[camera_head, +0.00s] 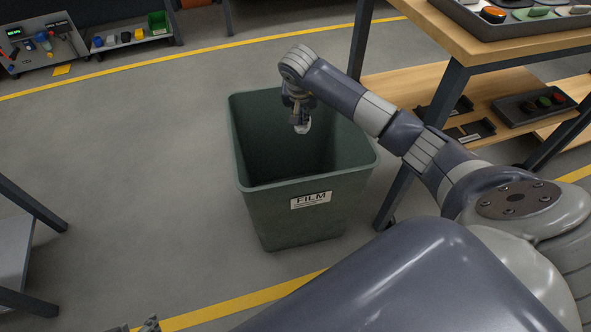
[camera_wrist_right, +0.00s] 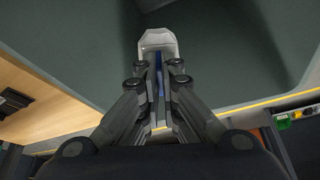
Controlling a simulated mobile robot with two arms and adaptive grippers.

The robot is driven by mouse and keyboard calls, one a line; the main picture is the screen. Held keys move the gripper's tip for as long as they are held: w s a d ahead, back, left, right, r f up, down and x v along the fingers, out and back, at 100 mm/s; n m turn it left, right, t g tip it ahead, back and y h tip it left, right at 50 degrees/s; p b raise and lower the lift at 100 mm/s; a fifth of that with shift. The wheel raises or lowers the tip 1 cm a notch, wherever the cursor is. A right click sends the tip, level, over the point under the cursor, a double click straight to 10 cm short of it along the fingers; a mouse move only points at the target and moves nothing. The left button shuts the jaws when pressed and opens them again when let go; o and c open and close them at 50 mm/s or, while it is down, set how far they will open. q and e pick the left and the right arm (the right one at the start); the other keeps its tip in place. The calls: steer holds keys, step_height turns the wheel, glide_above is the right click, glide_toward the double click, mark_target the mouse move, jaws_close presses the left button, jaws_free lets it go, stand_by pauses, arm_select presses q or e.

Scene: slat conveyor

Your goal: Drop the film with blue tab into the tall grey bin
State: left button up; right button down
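A tall grey-green bin (camera_head: 285,215) with a label reading FILM stands on the floor in the middle of the head view. My right gripper (camera_head: 301,122) points down over the bin's open mouth. It is shut on a crumpled whitish film (camera_head: 304,128), which hangs below the fingertips inside the outline of the rim. In the right wrist view the pale film (camera_wrist_right: 158,40) sticks out past the fingertips (camera_wrist_right: 159,76), with a strip of blue between the fingers. The bin's dark inside fills the background there. Only a small bit of my left gripper (camera_head: 150,325) shows at the bottom edge.
A wooden workbench (camera_head: 480,42) with a shelf and trays stands to the right, close to the bin and my right arm. A grey table edge (camera_head: 14,255) is at the left. Open floor lies left of the bin.

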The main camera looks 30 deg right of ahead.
steer(key=shift+f+b, duration=0.6)
steer(key=shift+f, duration=0.15)
arm_select(q)
steer(key=w+d+r+t+h, duration=0.1)
steer(key=w+d+r+t, duration=0.1)
steer(key=w+r+t, duration=0.2)
steer(key=shift+w+d+r, duration=0.2)
steer(key=shift+w+d, duration=0.1)
steer(key=shift+w, duration=1.5)
arm_select(e)
steer(key=shift+f, duration=0.1)
steer(key=c, duration=1.7)
jaws_free()
steer(key=v, duration=1.2)
